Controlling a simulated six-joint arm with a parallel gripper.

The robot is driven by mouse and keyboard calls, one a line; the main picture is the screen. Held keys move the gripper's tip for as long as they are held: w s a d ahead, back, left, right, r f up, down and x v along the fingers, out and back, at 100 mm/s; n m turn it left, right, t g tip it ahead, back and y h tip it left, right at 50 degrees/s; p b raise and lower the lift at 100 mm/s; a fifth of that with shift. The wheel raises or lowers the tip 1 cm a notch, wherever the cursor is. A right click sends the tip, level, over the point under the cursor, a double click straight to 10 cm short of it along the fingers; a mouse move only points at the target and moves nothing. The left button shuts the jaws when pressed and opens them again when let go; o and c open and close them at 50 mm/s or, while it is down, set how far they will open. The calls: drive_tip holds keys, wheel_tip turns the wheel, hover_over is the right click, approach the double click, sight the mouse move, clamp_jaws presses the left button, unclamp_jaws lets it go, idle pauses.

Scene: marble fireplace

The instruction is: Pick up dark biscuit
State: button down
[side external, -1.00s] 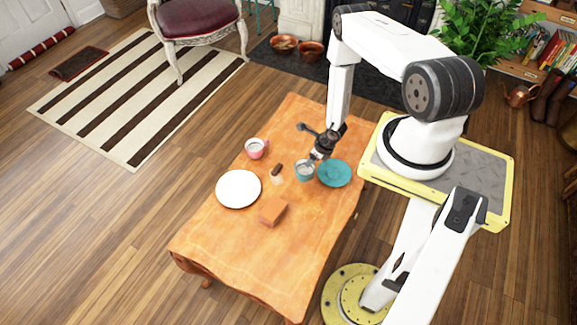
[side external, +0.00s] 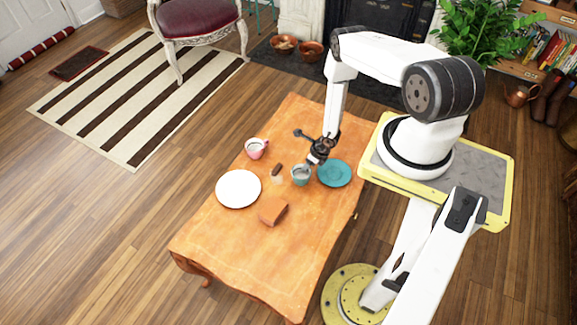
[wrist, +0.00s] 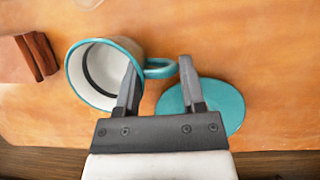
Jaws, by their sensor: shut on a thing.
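A dark biscuit (side external: 276,168) appears as a small brown piece on the orange-covered table (side external: 232,262) in the side view, left of the teal mug (side external: 301,176). It does not show in the wrist view. My gripper (side external: 313,161) is shut on the teal mug, which also shows in the wrist view (wrist: 122,43). There, my fingers (wrist: 160,72) stand either side of the handle, the left one overlapping the mug's mouth. I cannot tell whether the mug is off the table.
A teal saucer (side external: 337,174) lies right of the mug. A white plate (side external: 238,188), a pink mug (side external: 255,148) and a brown block (side external: 272,211) stand on the table. A small pale thing (side external: 277,180) lies by the biscuit. The table's lower part is clear.

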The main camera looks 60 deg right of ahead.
drive_tip(key=shift+f, duration=0.25)
drive_tip(key=shift+f, duration=0.1)
drive_tip(key=shift+c, duration=0.9)
unclamp_jaws()
drive_tip(key=shift+v, duration=1.15)
drive_tip(key=v, duration=1)
drive_tip(key=shift+w, duration=0.1)
